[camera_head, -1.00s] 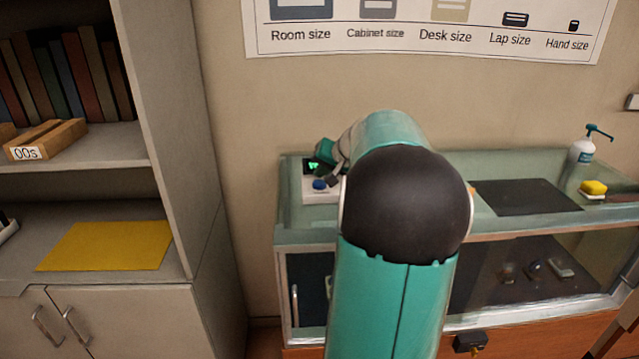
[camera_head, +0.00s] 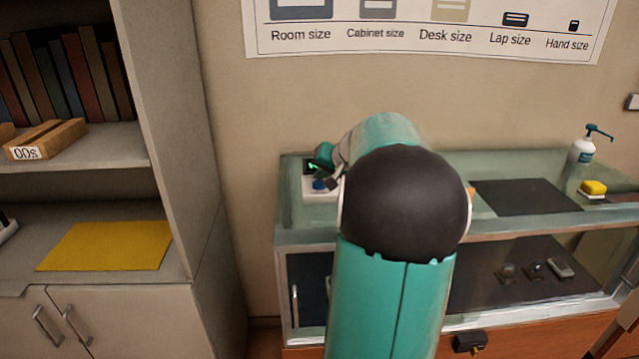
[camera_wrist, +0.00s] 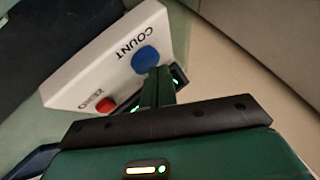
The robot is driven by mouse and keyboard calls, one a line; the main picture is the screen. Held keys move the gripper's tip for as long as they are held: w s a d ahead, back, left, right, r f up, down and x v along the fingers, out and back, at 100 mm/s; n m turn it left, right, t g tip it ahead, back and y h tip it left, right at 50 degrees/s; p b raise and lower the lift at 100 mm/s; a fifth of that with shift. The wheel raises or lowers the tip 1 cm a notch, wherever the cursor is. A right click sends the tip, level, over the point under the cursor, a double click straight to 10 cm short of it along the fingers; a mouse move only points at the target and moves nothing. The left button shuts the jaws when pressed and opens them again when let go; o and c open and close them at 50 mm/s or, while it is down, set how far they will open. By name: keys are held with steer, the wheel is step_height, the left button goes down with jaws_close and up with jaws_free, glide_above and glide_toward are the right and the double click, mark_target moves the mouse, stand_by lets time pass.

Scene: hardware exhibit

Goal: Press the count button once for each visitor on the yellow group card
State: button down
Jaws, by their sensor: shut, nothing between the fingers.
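The white counter box (camera_wrist: 95,62) fills the upper left of the wrist view, with a blue button (camera_wrist: 146,60) beside the word COUNT and a red button (camera_wrist: 105,105) beside ZERO. My gripper (camera_wrist: 158,72) is shut and empty, its tips at the lower edge of the blue button; I cannot tell if they touch it. In the head view the blue button (camera_head: 319,185) shows left of my gripper (camera_head: 334,182). The green display (camera_head: 311,166) is partly covered and unreadable. A yellow sheet (camera_head: 105,247) lies on the left shelf, with no visible writing.
The counter box stands on a glass display case (camera_head: 460,222). A dark mat (camera_head: 525,197), a yellow block (camera_head: 593,187) and a pump bottle (camera_head: 582,150) are to the right. A bookcase (camera_head: 165,130) stands at the left. My arm hides the middle of the case.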

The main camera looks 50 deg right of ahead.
mark_target(322, 185)
steer(key=shift+f, duration=0.45)
stand_by(0.3)
steer(key=shift+r, duration=0.9)
steer(key=shift+r, duration=2.5)
stand_by(0.8)
step_height(322, 185, up, 4)
steer(key=shift+f, duration=0.1)
stand_by(0.5)
